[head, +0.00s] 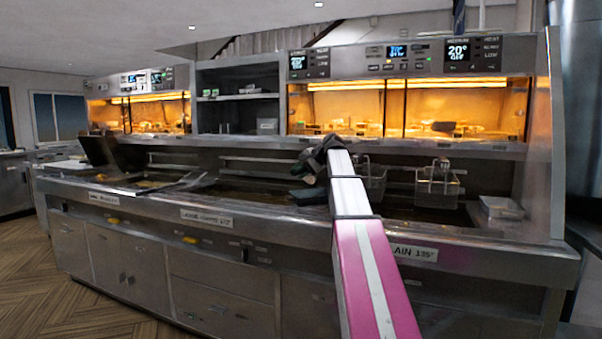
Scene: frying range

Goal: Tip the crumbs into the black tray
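My arm reaches over the fryer counter, and my gripper (309,170) is a small dark shape at its far end, above the middle of the range. Its fingers are too small and dark to tell open from shut, or whether they hold anything. A dark flat block (309,196) lies just below it on the counter; I cannot tell if this is the black tray. A dark upright panel (100,152) stands at the left end of the range. No crumbs can be made out at this size.
Wire fry baskets (437,186) hang over the right vat, partly beside my arm. A pale container (500,207) sits at the counter's right end. A metal sheet (165,186) lies on the left counter. Lit warming cabinets (345,84) and shelves (238,98) rise behind.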

